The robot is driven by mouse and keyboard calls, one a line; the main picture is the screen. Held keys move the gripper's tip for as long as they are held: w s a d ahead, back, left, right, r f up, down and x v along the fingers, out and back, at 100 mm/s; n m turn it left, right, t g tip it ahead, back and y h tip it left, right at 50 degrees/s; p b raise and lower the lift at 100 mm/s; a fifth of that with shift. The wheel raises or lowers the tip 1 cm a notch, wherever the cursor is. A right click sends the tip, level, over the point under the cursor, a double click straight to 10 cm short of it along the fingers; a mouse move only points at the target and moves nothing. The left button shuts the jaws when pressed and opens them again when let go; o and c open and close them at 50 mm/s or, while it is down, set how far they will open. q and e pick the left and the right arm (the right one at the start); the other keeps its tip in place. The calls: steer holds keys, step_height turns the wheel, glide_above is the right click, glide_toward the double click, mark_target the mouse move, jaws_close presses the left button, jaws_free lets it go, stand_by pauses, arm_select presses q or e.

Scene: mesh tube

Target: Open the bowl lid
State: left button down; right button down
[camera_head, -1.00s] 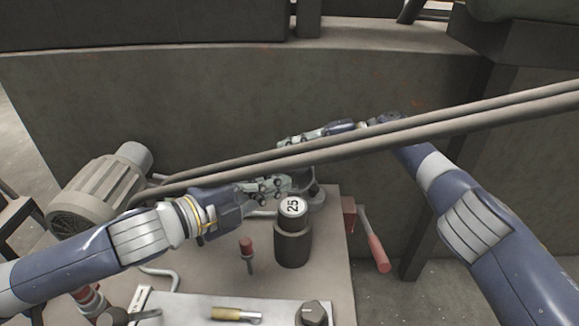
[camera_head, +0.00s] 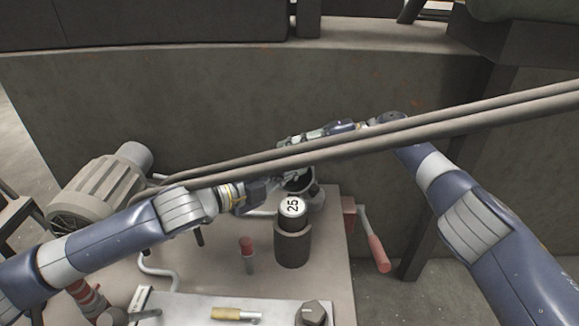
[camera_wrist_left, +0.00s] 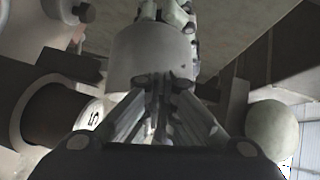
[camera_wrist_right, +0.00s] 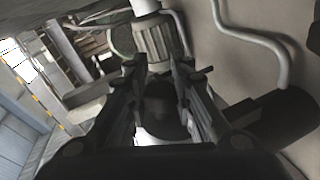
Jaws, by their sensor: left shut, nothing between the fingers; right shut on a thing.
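The grey bowl (camera_head: 314,194) stands on the bench behind the black weight, partly hidden by my left gripper and the pipes. In the left wrist view its pale cylindrical side (camera_wrist_left: 150,58) is just ahead of my left gripper (camera_wrist_left: 158,100), whose fingers are shut and empty. My right gripper (camera_head: 292,142) is above the bowl; its fingers also show at the top of the left wrist view (camera_wrist_left: 168,12). In the right wrist view its fingers are shut on a dark round part (camera_wrist_right: 162,112), apparently the lid. Whether the lid is raised cannot be told.
The black weight marked 25 (camera_head: 292,245) stands close in front of the bowl. Two long pipes (camera_head: 400,130) cross above the bench and arms.

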arm_select(q)
steer(key=shift+w, duration=0.4)
arm_select(e)
steer(key=shift+w+d, duration=0.25)
steer(key=shift+d, duration=0.2)
arm_select(q)
steer(key=shift+w+a, duration=0.25)
steer(key=shift+a, duration=0.05)
arm_select(e)
steer(key=shift+s+a+r, duration=0.1)
steer(key=shift+a+r, duration=0.05)
steer(key=c, duration=1.7)
jaws_free()
steer(key=o, duration=0.4)
arm_select(q)
steer(key=shift+d, duration=0.35)
arm_select(e)
steer(key=shift+d, duration=0.2)
steer(key=shift+s+a, duration=0.1)
